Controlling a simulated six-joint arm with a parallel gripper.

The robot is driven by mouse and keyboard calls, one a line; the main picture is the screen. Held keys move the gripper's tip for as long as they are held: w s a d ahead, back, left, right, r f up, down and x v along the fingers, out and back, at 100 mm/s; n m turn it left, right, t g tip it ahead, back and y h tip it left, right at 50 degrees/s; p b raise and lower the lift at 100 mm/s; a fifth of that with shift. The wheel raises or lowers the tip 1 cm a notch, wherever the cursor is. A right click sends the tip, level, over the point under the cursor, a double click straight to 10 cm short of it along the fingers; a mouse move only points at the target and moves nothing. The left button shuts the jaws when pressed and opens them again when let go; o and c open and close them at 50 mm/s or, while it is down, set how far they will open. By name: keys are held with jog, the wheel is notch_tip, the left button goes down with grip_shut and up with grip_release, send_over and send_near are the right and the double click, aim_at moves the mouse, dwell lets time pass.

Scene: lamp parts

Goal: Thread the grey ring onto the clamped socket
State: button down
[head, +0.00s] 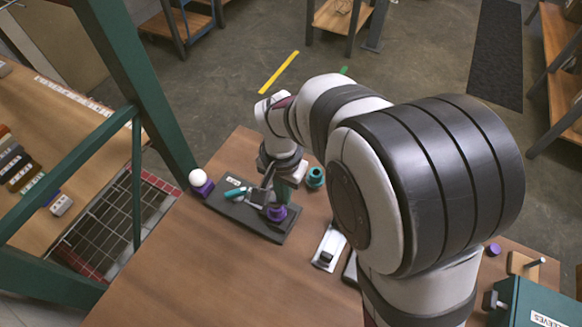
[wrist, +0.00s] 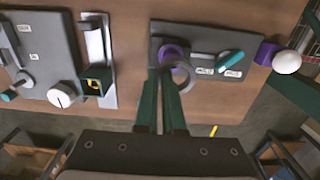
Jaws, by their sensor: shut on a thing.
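The purple socket (wrist: 169,48) sits on a dark plate (wrist: 208,34) at the middle top of the wrist view. A clamp with a teal handle (wrist: 230,62) is beside it on the plate. In the head view the socket (head: 277,214) shows at the plate's front right, close to my gripper (head: 266,196). In the wrist view my gripper (wrist: 162,70) is shut on the edge of the grey ring (wrist: 184,76). The ring partly overlaps the socket in that view, slightly nearer the camera side. I cannot tell whether the ring is around the socket or only above it.
A white ball on a purple block (wrist: 287,62) stands at the plate's end. A dark square block (wrist: 95,82) sits on a silver rail. A grey panel (wrist: 45,50) with a knob is at the left. A teal part (head: 316,177) stands behind my gripper.

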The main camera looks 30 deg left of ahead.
aim_at(279, 206)
jog(key=shift+f, duration=1.4)
jog(key=shift+f, duration=0.1)
jog(key=shift+f, duration=0.55)
jog(key=shift+f, duration=0.15)
dwell(1.2)
jog(key=m, duration=0.3)
jog(key=s+m, duration=0.1)
jog(key=m, duration=0.3)
jog(key=shift+s+a+f, duration=0.15)
jog(key=shift+s, duration=0.05)
jog(key=m, duration=0.3)
jog(key=shift+s+a, duration=0.2)
jog(key=shift+s, duration=0.05)
jog(key=m, duration=0.3)
jog(key=shift+s+a+m, duration=0.15)
jog(key=shift+m, duration=0.25)
